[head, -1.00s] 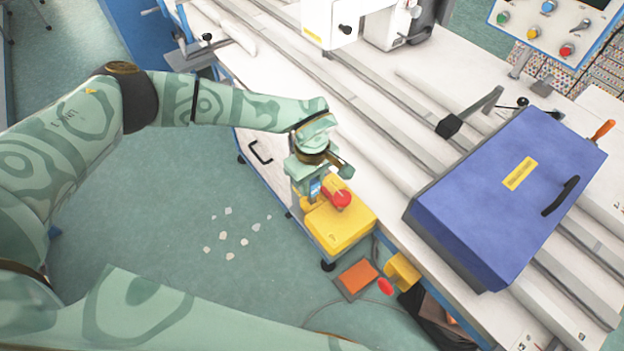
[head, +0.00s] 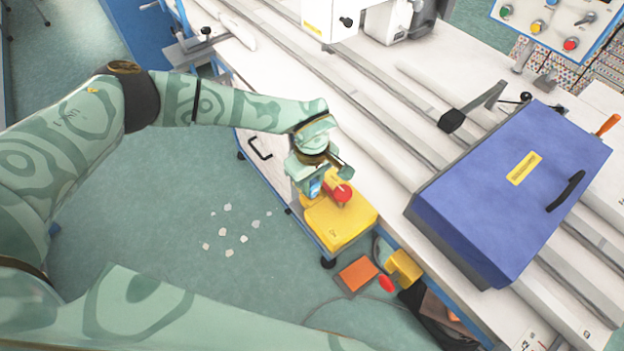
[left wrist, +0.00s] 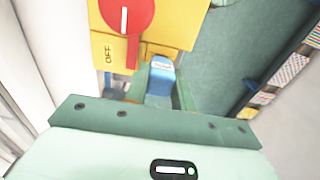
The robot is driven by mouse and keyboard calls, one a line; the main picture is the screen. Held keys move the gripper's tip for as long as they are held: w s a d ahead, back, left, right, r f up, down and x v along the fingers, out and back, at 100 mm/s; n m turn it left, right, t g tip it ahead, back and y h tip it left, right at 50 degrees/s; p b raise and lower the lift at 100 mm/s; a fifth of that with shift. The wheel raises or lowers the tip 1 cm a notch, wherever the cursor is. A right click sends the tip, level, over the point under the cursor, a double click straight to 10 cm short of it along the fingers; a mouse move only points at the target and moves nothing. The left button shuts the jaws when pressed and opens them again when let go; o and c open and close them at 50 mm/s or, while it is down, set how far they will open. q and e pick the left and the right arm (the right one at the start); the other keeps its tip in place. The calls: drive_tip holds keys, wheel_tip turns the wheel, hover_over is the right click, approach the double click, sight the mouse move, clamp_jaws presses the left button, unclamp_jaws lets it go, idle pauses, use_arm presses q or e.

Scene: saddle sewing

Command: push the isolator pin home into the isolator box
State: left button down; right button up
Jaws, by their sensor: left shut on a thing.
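The isolator box (head: 345,222) is a yellow box with a round red knob (head: 342,193), at the front edge of the bench in the head view. In the left wrist view, its yellow face (left wrist: 165,22) carries the word OFF beside the red knob (left wrist: 126,12). My left gripper (head: 314,190) is over the box, next to the knob, shut on a small blue piece with a pale label, which I take to be the isolator pin (left wrist: 161,78). The pin's far end meets the box's edge in the wrist view; how deep it sits is hidden. My right gripper is out of view.
A large blue case (head: 510,190) lies on the white bench at the right. A sewing machine head (head: 370,22) stands at the back. An orange pad (head: 357,274) and a yellow block (head: 403,266) are below the bench edge. Open floor lies at the left.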

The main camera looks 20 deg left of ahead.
use_arm(q)
drive_tip(key=shift+f, duration=0.2)
drive_tip(key=c, duration=1.1)
unclamp_jaws()
wheel_tip(320, 180, up, 16)
drive_tip(key=shift+r+p, duration=0.2)
drive_tip(key=shift+p, duration=0.35)
